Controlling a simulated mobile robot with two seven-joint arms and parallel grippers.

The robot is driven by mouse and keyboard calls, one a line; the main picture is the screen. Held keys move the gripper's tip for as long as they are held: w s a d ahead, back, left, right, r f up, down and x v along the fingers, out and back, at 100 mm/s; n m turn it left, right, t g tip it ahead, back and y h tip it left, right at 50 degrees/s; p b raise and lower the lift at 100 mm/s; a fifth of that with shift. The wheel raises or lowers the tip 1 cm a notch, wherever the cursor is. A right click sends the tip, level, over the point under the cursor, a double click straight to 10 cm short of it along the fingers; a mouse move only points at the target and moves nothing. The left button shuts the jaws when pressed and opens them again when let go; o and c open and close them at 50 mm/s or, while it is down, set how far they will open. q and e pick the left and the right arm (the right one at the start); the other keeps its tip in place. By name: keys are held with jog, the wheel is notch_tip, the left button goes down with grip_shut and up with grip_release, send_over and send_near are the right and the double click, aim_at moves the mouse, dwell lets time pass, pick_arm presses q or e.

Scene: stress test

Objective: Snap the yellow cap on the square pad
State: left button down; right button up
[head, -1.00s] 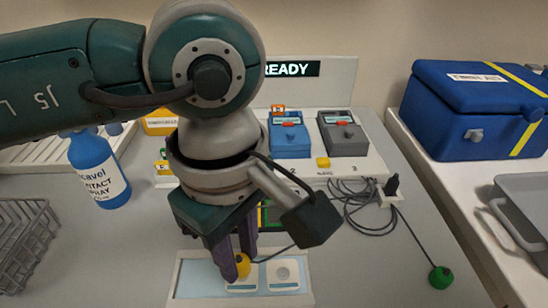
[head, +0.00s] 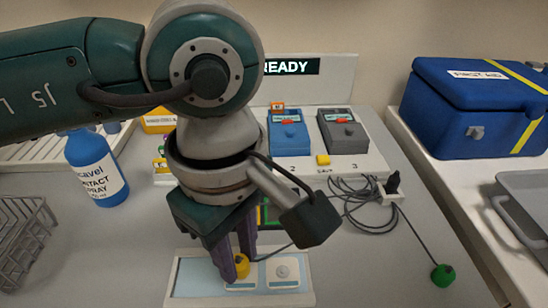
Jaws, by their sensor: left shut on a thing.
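My left gripper (head: 238,268) has purple fingers pointing down and is shut on the yellow cap (head: 242,266), a small round piece with a dark lead running off to the right. The cap is at the left white pad (head: 236,287) on a pale blue board (head: 193,281) at the bottom centre. The fingers and cap hide part of that pad, so I cannot tell whether the cap touches it or is seated. A second white pad (head: 283,271) with a round stud lies bare to the right. My right gripper is not in view.
A green cap (head: 443,276) on a lead lies at the right, with coiled cables (head: 352,200) behind. Blue (head: 289,136) and grey (head: 343,135) devices stand at the back. A blue spray bottle (head: 97,170) and wire basket (head: 22,240) are left. A READY sign (head: 291,67) shows.

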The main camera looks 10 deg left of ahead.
pick_arm(q)
jog(key=shift+f+b, duration=0.4)
jog(key=shift+b, duration=0.05)
dwell(0.8)
